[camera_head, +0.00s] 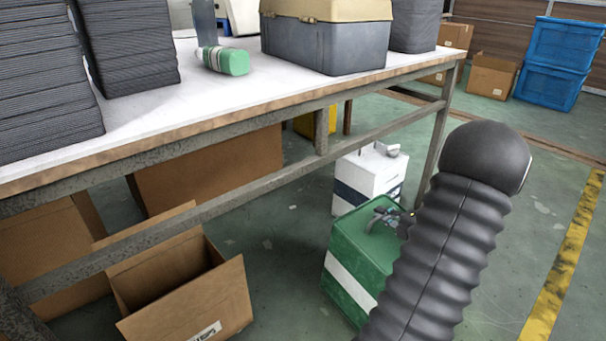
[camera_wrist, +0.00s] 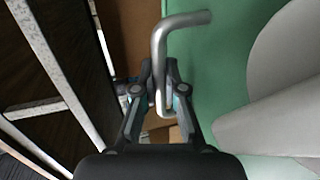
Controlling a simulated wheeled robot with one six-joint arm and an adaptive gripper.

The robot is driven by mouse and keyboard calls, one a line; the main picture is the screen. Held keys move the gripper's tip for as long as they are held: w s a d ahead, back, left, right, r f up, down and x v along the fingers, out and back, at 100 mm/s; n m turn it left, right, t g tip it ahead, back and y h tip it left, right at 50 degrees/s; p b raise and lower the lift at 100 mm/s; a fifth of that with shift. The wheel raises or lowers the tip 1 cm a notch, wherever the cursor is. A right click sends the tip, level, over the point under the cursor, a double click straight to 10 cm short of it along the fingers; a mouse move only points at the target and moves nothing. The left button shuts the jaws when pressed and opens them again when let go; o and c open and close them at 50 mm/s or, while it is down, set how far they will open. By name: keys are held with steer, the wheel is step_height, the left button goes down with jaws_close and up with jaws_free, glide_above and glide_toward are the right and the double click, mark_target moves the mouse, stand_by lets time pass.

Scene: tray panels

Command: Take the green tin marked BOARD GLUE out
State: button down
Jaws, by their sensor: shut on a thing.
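A green tin (camera_head: 350,240) with a white band is in the head view, low by the table's right end. I cannot read any marking on it, and my arm hides its right side. My gripper (camera_head: 385,216) is at the top of this tin. In the wrist view my gripper (camera_wrist: 160,90) is shut on a bent metal handle (camera_wrist: 165,38), with the tin's green surface (camera_wrist: 215,60) beside it. I cannot tell whether the tin's base touches the floor.
A white tin (camera_head: 365,175) with a dark band stands just behind the green one. The table (camera_head: 230,98) and its rail run close on the left. Open cardboard boxes (camera_head: 190,300) stand below it. Floor to the right, near the yellow line (camera_head: 560,275), is clear.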

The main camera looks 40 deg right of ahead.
steer(key=shift+s+d+f+v, duration=0.15)
steer(key=shift+f+v, duration=0.25)
steer(key=shift+v, duration=1.4)
steer(key=shift+s+d+f+v, duration=0.15)
steer(key=shift+f+v, duration=0.25)
steer(key=shift+v, duration=1.4)
steer(key=shift+d+f+v, duration=0.15)
steer(key=shift+f+v, duration=0.25)
steer(key=shift+v, duration=1.4)
